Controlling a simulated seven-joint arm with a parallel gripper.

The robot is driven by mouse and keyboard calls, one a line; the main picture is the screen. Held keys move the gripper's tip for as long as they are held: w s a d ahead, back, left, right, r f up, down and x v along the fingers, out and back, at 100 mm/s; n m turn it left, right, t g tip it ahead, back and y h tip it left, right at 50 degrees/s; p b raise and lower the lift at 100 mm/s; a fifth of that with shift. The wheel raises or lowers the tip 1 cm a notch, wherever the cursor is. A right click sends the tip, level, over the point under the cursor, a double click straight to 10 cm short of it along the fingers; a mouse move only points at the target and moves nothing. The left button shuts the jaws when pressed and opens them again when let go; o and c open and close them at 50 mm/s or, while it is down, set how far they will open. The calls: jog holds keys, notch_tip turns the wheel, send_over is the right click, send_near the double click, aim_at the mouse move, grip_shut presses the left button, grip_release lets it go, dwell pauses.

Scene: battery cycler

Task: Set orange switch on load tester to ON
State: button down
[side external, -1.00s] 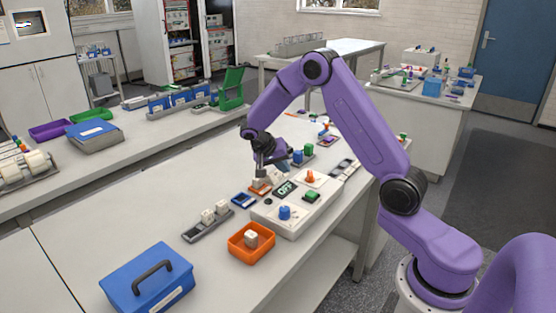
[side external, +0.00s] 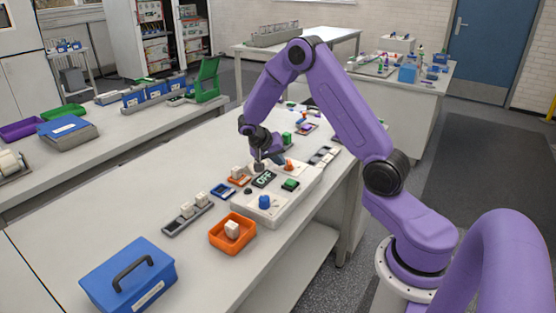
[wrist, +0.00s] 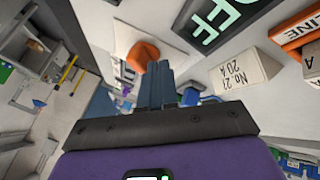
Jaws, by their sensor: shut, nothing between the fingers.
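The load tester (side external: 240,207) is a white box on the bench with a black display (side external: 264,179) reading OFF. Its orange switch (side external: 289,165) is at the far right part of its top, on a pale plate. A blue knob (side external: 264,202) and a green button (side external: 290,184) are also on it. My gripper (side external: 259,168) is shut and empty, low beside the far side of the display, left of the switch. In the wrist view the orange switch (wrist: 143,52) shows just past my gripper's closed fingertips (wrist: 154,70); contact cannot be told.
An orange tray (side external: 219,240) with a white block stands in front of the tester. A blue case (side external: 130,280) is at the front left. A grey rack (side external: 180,223) and a blue holder (side external: 222,191) lie left.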

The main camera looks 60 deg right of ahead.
jog(key=shift+w+m+g, duration=0.1)
jog(key=shift+m+g, duration=0.3)
jog(key=shift+m, duration=0.3)
